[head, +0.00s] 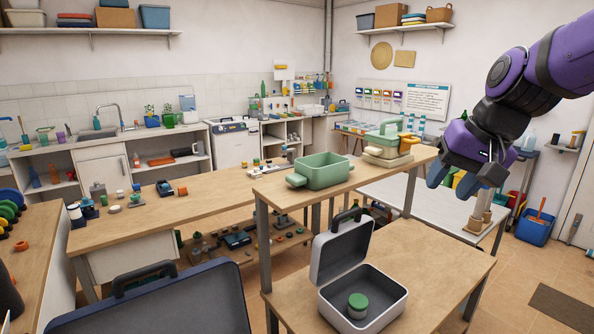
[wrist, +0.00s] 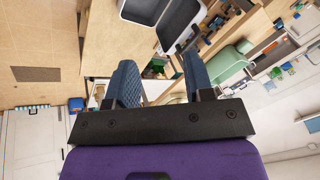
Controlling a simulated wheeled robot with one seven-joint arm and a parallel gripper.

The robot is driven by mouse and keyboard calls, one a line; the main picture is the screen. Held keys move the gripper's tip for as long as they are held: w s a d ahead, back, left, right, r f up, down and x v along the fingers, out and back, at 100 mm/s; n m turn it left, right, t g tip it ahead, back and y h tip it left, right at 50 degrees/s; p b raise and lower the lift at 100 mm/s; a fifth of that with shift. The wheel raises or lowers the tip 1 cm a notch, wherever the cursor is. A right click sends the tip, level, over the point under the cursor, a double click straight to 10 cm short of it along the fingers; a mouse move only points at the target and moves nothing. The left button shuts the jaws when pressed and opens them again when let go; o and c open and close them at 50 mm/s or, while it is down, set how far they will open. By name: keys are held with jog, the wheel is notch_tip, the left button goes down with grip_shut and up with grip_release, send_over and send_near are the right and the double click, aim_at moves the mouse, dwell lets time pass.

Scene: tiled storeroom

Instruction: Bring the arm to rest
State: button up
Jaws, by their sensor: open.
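My gripper (head: 467,180) is at the end of my purple and black arm, at the right of the head view. It hangs in the air at the right end of the raised wooden shelf (head: 265,182). In the wrist view my gripper (wrist: 162,82) shows two blue fingers standing apart with nothing between them. It is open and empty.
A green open box (head: 322,171) and a stacked green and cream case (head: 388,152) stand on the raised shelf. Below, an open grey case (head: 387,290) holds a green-lidded jar (head: 357,305). A blue bin (head: 536,226) stands on the floor at right.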

jog(key=s+d+n+h, duration=0.1)
jog(key=s+d, duration=0.1)
jog(key=s, duration=0.6)
jog(key=s+d+n+t+h, duration=0.1)
jog(key=s+d, duration=0.2)
jog(key=s, duration=0.5)
jog(key=shift+s+f+t+h, duration=0.15)
jog(key=shift+f+t+h, duration=0.15)
jog(key=shift+h, duration=0.1)
